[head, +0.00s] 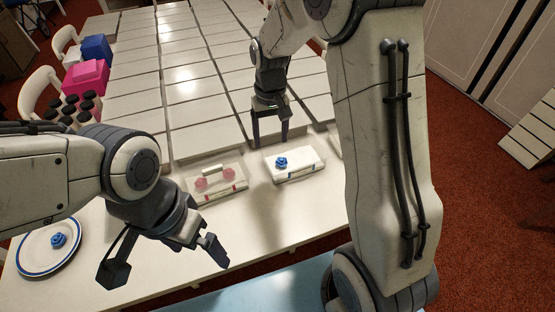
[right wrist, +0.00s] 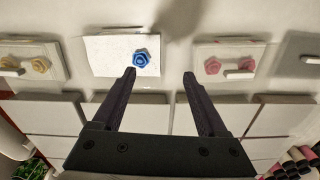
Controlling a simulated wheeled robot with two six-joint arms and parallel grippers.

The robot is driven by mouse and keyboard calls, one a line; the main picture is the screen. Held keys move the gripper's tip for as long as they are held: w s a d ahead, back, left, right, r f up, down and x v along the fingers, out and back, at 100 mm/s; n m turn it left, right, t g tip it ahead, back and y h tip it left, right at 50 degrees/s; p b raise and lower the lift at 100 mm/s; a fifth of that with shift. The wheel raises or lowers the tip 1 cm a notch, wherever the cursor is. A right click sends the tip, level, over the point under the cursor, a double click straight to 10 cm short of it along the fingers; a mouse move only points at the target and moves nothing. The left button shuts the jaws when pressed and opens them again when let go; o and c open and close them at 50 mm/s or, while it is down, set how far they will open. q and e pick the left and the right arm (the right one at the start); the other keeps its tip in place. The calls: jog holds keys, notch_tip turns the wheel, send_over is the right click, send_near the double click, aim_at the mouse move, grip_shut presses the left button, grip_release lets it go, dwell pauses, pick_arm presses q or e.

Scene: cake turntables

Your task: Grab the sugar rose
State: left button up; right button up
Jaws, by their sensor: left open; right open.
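One blue sugar rose (head: 281,162) sits on a white box-shaped cake (head: 304,170) at the table's middle; in the right wrist view the rose (right wrist: 142,58) lies on the white top (right wrist: 105,55). Another blue rose (head: 58,240) lies on a blue-rimmed white plate (head: 28,264) at the left. My right gripper (head: 271,145) is open and empty, close behind the white cake; in its wrist view the rose is just beyond the left fingertip. My left gripper (head: 165,262) is open and empty above the table's front, between the plate and the cakes.
A clear-looking box with pink roses (head: 228,173) stands left of the white cake. In the right wrist view, a block with yellowish roses (right wrist: 40,65) is on the other side. Pink (head: 86,76) and blue (head: 96,48) boxes and dark-topped bottles stand at the far left.

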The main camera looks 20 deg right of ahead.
jog(key=w+d+f+m, duration=0.1)
jog(key=w+d+f, duration=0.1)
jog(key=d+f, duration=0.1)
send_over(281, 160)
notch_tip(281, 160, down, 4)
jog(key=shift+f, duration=0.1)
jog(key=shift+d+f, duration=0.1)
jog(key=shift+f, duration=2.65)
jog(key=shift+c, duration=0.3)
grip_shut()
